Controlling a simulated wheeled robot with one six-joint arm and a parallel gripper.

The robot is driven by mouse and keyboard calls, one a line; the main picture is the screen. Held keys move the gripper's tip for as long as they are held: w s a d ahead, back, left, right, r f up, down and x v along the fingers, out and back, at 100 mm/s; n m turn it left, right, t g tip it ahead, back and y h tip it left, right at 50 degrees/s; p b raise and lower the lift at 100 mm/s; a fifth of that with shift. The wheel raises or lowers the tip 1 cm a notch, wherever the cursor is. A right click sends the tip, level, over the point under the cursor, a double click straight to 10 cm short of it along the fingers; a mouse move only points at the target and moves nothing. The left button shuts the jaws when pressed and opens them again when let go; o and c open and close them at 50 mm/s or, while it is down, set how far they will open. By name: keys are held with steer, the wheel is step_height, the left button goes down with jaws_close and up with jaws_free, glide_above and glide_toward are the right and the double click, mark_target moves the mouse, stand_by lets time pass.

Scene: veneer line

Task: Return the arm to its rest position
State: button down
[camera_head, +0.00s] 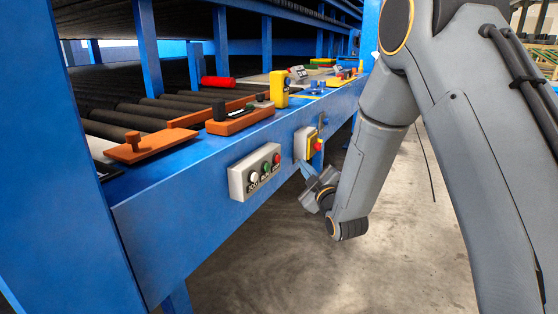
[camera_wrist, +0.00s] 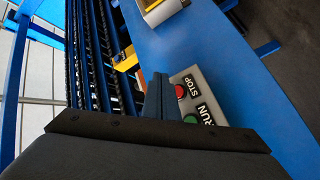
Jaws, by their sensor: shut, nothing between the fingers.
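My grey arm (camera_head: 372,150) hangs down in front of the blue machine beam (camera_head: 170,215) in the head view, bent at the wrist. My gripper is at its lower end, right of the button box (camera_head: 255,171) and below the yellow-and-red stop switch (camera_head: 314,145). Its fingertips are hard to make out there. In the wrist view my gripper (camera_wrist: 157,80) is shut and empty, its dark fingers together. Behind them is the button box (camera_wrist: 208,86) with a red STOP button and a green RUN button, partly hidden. I cannot tell whether the fingers touch it.
Orange-handled tools (camera_head: 150,145), a yellow block (camera_head: 279,89) and a red cylinder (camera_head: 217,82) lie on the machine's ledge beside dark rollers (camera_head: 135,118). The concrete floor (camera_head: 400,255) is open below and right of the arm.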

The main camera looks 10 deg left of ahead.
stand_by(0.3)
steer(key=s+d+r+m+g+h, duration=0.15)
steer(key=s+d+m+g, duration=0.35)
steer(key=s, duration=1)
steer(key=s+d+m+g+h+p, duration=0.1)
steer(key=s+d+m+g+h, duration=0.35)
steer(key=s, duration=0.95)
steer(key=s+d+m+g+h, duration=0.1)
steer(key=s+d+m+g, duration=0.15)
steer(key=s+g, duration=0.9)
steer(key=s+d+r+m+t+p, duration=0.2)
steer(key=d+r+p, duration=0.8)
steer(key=p, duration=1)
steer(key=shift+s+r+m+t+h, duration=0.3)
steer(key=shift+s+r+t, duration=0.2)
steer(key=shift+r+t, duration=0.3)
steer(key=shift+f, duration=0.15)
